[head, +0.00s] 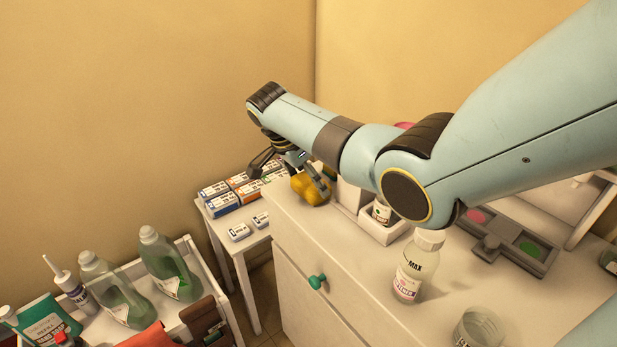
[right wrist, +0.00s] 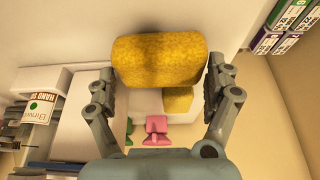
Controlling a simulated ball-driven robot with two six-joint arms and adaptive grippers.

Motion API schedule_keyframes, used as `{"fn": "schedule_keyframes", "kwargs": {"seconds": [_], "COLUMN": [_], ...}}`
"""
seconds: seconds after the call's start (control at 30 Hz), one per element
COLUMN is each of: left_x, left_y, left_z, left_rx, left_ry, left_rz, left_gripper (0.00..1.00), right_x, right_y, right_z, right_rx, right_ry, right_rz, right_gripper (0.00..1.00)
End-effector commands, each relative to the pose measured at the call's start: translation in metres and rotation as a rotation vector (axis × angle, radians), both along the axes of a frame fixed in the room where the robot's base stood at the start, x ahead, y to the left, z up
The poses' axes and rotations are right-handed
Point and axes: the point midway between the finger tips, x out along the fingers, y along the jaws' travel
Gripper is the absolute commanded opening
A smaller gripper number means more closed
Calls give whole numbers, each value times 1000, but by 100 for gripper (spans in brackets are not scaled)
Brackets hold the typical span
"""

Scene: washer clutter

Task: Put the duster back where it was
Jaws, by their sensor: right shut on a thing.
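A rough yellow block (right wrist: 160,62), which looks like the duster, sits between the two fingers of my right gripper (right wrist: 160,78) in the right wrist view. The fingers flank its ends and the gripper is shut on it. In the head view the yellow block (head: 311,190) shows at the far left end of the white cabinet top, beside the right gripper (head: 296,168). Whether it touches the top is unclear. A second, smaller yellow piece (right wrist: 178,100) shows behind it in the wrist view. My left gripper is not in view.
Small boxes (head: 221,201) lie on a white side table left of the cabinet. A labelled bottle (head: 409,272), a glass jar (head: 478,329) and a grey tray (head: 487,252) stand on the cabinet top. A trolley with green bottles (head: 168,265) is at lower left.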

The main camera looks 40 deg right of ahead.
Motion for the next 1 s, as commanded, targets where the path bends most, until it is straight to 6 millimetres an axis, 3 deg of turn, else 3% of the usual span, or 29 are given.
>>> {"fn": "schedule_keyframes", "kwargs": {"seconds": [0.13,0.47,0.57,1.0], "left_x": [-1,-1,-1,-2], "left_y": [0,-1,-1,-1], "left_z": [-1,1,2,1], "left_rx": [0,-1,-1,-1], "left_ry": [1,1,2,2], "left_rz": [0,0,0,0], "left_gripper": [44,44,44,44], "right_x": [0,1,2,8], "right_y": [0,1,6,40], "right_z": [-1,3,15,97], "right_rx": [0,0,1,1], "right_ry": [0,-1,-3,-2], "right_rz": [0,0,0,1], "right_gripper": [100,100,100,100]}}
